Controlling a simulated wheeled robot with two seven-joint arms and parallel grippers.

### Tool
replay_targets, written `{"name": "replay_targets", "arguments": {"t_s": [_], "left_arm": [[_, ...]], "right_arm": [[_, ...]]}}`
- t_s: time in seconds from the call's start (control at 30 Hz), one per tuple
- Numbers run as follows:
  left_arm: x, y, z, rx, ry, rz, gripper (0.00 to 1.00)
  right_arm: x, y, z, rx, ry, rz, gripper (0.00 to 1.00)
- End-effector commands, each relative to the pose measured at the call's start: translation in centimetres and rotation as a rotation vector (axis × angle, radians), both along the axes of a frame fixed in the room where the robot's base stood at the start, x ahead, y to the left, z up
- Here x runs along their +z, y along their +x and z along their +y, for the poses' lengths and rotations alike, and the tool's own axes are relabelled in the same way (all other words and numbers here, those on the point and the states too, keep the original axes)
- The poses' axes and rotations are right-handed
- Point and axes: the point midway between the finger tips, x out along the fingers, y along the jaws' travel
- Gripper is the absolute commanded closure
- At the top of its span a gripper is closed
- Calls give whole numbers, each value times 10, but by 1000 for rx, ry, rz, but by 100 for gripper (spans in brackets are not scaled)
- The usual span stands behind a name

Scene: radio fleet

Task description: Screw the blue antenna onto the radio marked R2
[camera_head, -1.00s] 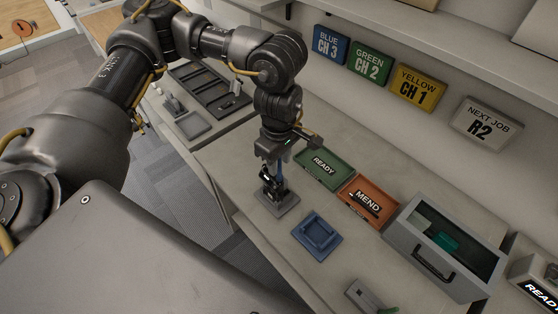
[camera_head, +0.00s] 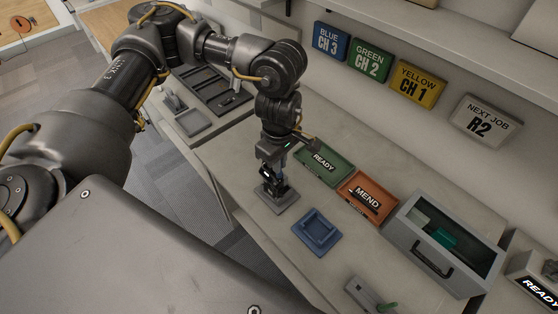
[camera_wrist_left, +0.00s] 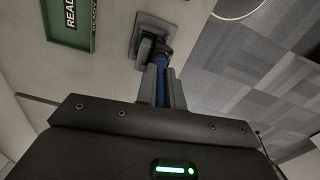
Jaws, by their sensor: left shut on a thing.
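My left gripper (camera_head: 275,165) points down over the grey stand (camera_head: 283,203) on the bench. It is shut on the blue antenna (camera_wrist_left: 161,72), which stands between the fingers in the left wrist view. A dark radio (camera_head: 270,183) sits in the stand right below the gripper; it also shows in the left wrist view (camera_wrist_left: 150,48). The antenna's lower end is at the radio's top, but I cannot tell whether it is threaded. The radio's marking is not readable. My right gripper is not in view.
A green READY tray (camera_head: 333,180), an orange MEND tray (camera_head: 349,205) and a blue empty holder (camera_head: 318,250) lie nearby. The wall sign reads NEXT JOB R2 (camera_head: 486,121). Bench room is free between them.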

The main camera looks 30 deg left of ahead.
Motion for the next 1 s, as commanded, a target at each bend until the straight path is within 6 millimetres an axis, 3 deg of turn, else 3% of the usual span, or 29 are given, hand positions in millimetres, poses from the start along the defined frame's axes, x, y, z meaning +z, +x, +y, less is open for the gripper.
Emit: {"name": "replay_targets", "arguments": {"t_s": [0.53,1.0], "left_arm": [[-1,1,0,-354,0,-3,100],[0,1,0,-404,0,-3,100]], "right_arm": [[-31,0,0,0,0,0,64],[-33,0,0,0,0,0,64]]}}
